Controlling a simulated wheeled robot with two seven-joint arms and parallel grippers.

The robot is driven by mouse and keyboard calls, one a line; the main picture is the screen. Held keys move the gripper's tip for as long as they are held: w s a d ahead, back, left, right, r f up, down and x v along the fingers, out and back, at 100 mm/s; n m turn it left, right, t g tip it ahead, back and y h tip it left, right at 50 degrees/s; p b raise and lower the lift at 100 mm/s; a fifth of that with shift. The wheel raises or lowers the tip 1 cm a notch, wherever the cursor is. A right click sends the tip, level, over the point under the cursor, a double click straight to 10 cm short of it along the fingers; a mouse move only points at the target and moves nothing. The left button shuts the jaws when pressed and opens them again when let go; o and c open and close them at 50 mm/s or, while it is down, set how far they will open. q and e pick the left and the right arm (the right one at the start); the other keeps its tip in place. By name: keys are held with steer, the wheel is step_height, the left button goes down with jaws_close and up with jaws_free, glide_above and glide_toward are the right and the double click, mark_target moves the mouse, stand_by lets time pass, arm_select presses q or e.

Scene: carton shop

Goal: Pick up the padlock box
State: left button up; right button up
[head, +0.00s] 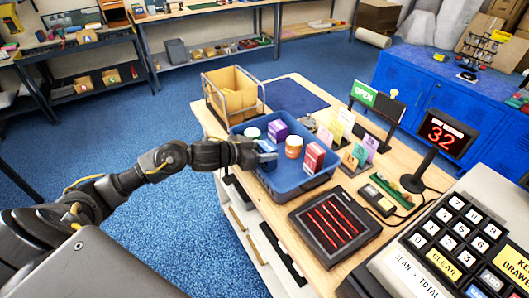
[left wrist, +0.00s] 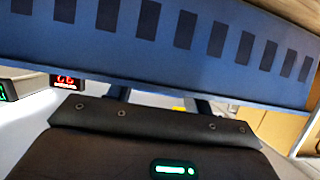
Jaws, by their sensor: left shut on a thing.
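My left gripper (head: 263,153) reaches over the near-left rim of a blue bin (head: 315,181) on the counter. It is shut on a small light-blue box (head: 266,146), mostly hidden by the fingers. I cannot read a label on it, so I cannot tell whether it is the padlock box. In the left wrist view, the bin's slotted blue wall (left wrist: 165,45) hides the fingertips and what they hold. A red box (head: 314,157) and a purple box (head: 278,131) also stand in the bin. My right gripper is not in view.
A wire-framed carton (head: 234,93) stands behind the bin. Card stands (head: 359,150), a black tray with red bars (head: 335,224) and a price display (head: 446,135) lie to the right.

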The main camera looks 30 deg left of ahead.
arm_select(q)
steer(key=shift+r, duration=0.45)
steer(key=r, duration=0.2)
steer(key=shift+s+r, duration=0.2)
steer(key=shift+r, duration=0.1)
steer(key=s+r+p, duration=0.7)
steer(key=s+r, duration=0.2)
steer(key=s, duration=0.4)
steer(key=shift+s+a+r+p, duration=0.15)
steer(key=shift+s+a+p, duration=0.2)
steer(key=shift+a, duration=0.1)
